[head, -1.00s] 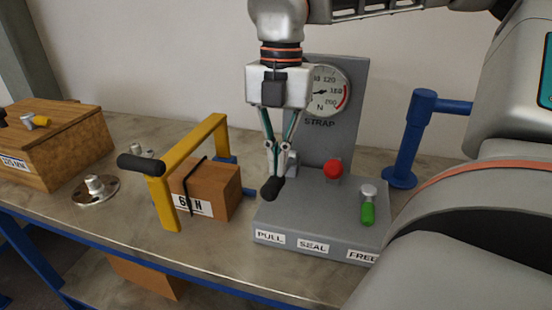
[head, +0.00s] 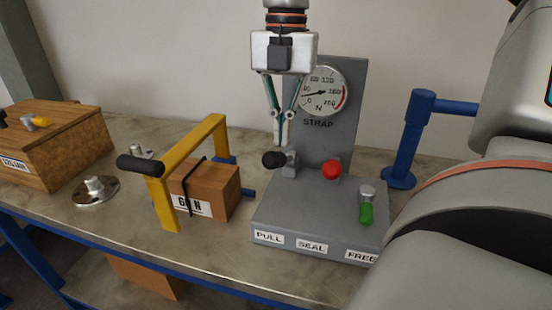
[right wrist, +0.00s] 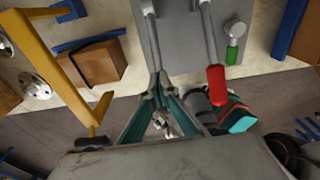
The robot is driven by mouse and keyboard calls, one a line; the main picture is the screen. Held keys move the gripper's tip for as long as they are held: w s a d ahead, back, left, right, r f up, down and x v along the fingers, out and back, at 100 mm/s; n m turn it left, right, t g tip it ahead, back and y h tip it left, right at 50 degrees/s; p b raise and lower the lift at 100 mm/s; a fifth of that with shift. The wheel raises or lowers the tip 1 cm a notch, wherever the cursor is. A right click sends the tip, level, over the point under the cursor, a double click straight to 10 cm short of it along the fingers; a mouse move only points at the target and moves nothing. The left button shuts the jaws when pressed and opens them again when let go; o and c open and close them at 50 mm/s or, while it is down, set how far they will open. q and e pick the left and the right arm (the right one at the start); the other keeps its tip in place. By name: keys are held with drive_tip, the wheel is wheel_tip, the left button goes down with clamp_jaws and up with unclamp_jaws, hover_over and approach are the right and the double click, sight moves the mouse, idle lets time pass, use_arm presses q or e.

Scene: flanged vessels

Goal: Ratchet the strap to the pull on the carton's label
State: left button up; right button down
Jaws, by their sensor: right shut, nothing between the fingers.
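The carton (head: 222,190) sits under the yellow frame (head: 190,145) with a dark strap (head: 188,190) around it. Its white label (head: 200,208) reads a two-digit number in N; the second digit is partly hidden by the strap. The grey strap station (head: 290,215) has a black-knobbed PULL lever (head: 274,160), a red SEAL knob (head: 332,169) and a green FREE handle (head: 366,212). Its gauge (head: 322,91) has the needle pointing left, at the low end. My right gripper (head: 278,140) is shut and empty, just above the PULL knob. My left gripper is out of view.
A wooden crate (head: 60,145) stands at the left, with a flanged metal piece (head: 95,190) beside it. A blue post (head: 405,145) stands right of the station. My own arm covers the right side.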

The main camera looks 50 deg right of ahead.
drive_tip(key=shift+w+d+r, duration=0.1)
drive_tip(key=shift+r, duration=1)
drive_tip(key=shift+w+d+r, duration=0.1)
drive_tip(key=shift+r, duration=1)
